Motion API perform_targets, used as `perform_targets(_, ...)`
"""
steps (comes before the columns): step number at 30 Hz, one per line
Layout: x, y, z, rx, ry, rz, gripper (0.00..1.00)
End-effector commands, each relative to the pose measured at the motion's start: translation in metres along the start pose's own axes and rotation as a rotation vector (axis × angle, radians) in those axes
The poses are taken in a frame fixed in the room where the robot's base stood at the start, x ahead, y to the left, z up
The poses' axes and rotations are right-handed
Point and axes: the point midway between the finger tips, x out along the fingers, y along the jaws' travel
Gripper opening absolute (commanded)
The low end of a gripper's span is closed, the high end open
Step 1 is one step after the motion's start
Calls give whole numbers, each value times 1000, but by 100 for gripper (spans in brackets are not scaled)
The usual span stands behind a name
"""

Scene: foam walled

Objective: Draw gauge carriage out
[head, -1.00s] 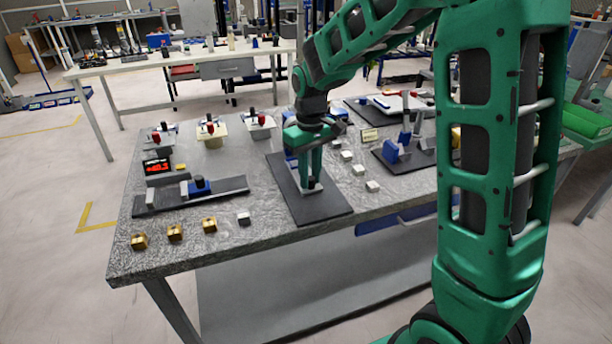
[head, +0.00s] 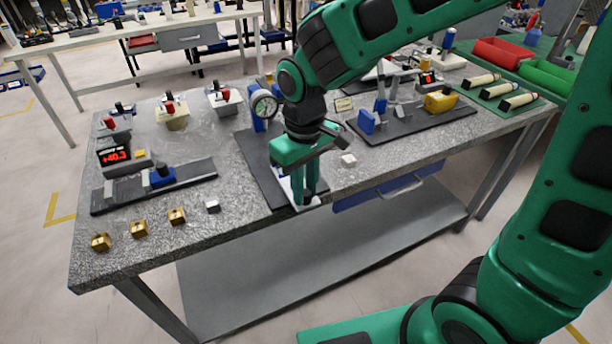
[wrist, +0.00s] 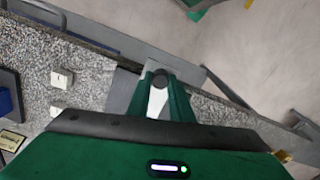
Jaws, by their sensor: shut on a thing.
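My gripper (head: 306,198) points down and is shut on the black knob (wrist: 160,77) of the gauge carriage. The carriage's pale plate (head: 285,186) shows beside my fingers, at the front end of a dark base plate (head: 256,160) on the stone-topped bench. The pale carriage also shows between my fingers in the wrist view (wrist: 157,100). A round dial gauge (head: 264,104) stands at the back of the base plate, by a blue block (head: 258,122). My fingers and wrist hide part of the carriage and base plate.
To the left are a dark rail with a blue slider (head: 160,177), a red digital readout (head: 115,155) and several brass blocks (head: 139,229). A white block (head: 348,160) lies close right of my gripper. Another dark fixture (head: 410,122) stands further right. The bench's front edge is close.

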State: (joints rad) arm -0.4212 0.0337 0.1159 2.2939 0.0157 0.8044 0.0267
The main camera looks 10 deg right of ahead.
Motion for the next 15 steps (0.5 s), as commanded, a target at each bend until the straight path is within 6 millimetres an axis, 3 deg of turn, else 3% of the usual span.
perform_targets(8,-1,-1,0,-2,3,0,0)
perform_targets(9,-1,-1,0,-2,3,0,22)
perform_targets(11,-1,-1,0,-2,3,0,36)
perform_targets(15,-1,-2,0,-3,2,0,38)
